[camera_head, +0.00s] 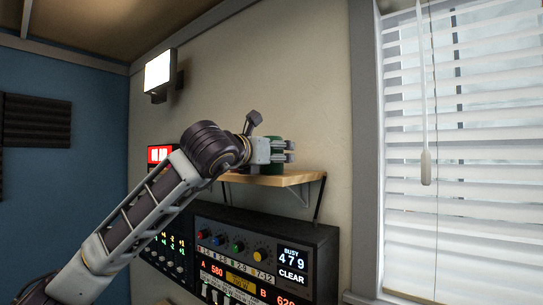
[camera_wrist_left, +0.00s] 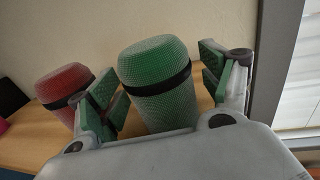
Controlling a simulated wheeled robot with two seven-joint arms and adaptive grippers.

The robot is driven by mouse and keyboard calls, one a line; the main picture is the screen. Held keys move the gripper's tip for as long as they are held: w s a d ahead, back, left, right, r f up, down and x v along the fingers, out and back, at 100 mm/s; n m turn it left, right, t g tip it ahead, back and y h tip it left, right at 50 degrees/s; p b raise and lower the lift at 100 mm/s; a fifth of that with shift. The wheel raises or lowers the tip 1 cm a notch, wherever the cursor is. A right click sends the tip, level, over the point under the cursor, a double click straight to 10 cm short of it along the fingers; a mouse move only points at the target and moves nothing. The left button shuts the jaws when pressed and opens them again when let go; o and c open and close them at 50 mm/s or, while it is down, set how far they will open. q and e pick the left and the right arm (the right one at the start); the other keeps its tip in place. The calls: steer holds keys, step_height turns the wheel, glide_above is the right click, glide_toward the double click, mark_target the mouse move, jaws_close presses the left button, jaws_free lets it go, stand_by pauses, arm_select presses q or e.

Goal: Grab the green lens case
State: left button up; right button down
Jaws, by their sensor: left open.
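The green lens case (camera_wrist_left: 160,85) is a ribbed cylinder with a dark band, standing upright on a wooden shelf. In the left wrist view it is between the open fingers of my left gripper (camera_wrist_left: 168,92), with a visible gap on the right side. The base of the case is hidden by the gripper body. My right gripper is in neither view.
A red case (camera_wrist_left: 66,84) with a dark band stands left of the green one, close to the left finger. The shelf (camera_head: 290,179) is narrow, on brackets above a control panel (camera_head: 262,262). A window with blinds (camera_head: 460,150) is to the right.

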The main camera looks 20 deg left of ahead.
arm_select(q)
steer(key=c, duration=1.3)
steer(key=shift+r, duration=0.15)
steer(key=shift+r+b, duration=0.5)
steer(key=shift+r, duration=4.4)
